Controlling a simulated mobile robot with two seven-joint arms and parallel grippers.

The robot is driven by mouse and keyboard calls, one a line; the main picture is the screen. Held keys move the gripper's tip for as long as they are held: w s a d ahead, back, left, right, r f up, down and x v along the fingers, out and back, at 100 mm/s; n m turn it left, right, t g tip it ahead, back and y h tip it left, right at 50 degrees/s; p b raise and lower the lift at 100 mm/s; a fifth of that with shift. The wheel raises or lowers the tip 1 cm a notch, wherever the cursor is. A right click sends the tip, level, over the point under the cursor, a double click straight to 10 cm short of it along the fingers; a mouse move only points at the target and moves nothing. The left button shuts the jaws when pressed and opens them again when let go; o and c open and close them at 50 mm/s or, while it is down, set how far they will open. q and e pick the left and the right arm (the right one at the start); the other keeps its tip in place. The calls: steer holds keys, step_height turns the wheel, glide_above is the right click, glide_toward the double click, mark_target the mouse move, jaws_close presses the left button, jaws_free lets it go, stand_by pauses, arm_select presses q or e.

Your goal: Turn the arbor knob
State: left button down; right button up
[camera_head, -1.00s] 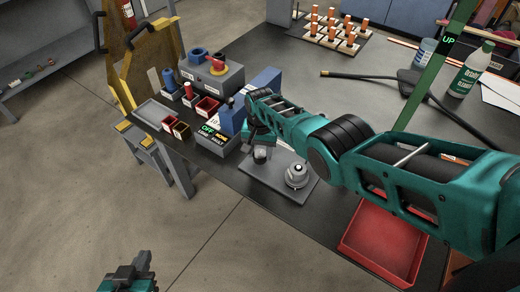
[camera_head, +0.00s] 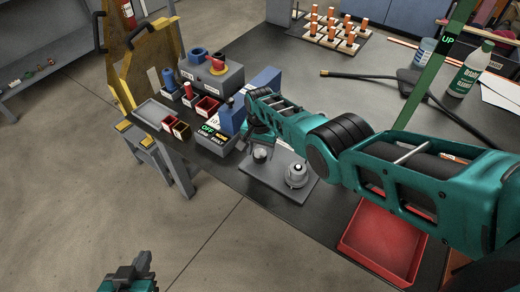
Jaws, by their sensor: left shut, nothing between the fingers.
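A grey plate (camera_head: 268,178) lies near the table's front edge and carries two round grey fittings. The larger one (camera_head: 297,174) is a stepped dial with a small dark-topped centre. The smaller knob (camera_head: 260,154) stands at the plate's left end. No readable label tells me which is the arbor knob. My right gripper (camera_head: 257,140) is just above and behind the smaller knob; its fingers are mostly hidden by my arm, and contact cannot be made out. My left gripper (camera_head: 130,276) is low at the bottom left, over the floor, shut and empty, well away from the table.
A box with lit OFF and NONE labels (camera_head: 213,140) sits left of the plate. Blue blocks, small red bins (camera_head: 207,106) and a grey control box (camera_head: 212,76) stand behind it. A red tray (camera_head: 383,240) lies at the right. A green post marked UP (camera_head: 437,75) rises beyond my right arm.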

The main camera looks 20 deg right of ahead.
mark_target(260, 153)
steer(key=shift+o, duration=1.2)
step_height(260, 153, up, 3)
steer(key=shift+r+p, duration=0.15)
steer(key=shift+p, duration=1.1)
steer(key=shift+b, duration=0.45)
steer(key=shift+r, duration=0.75)
step_height(260, 153, up, 8)
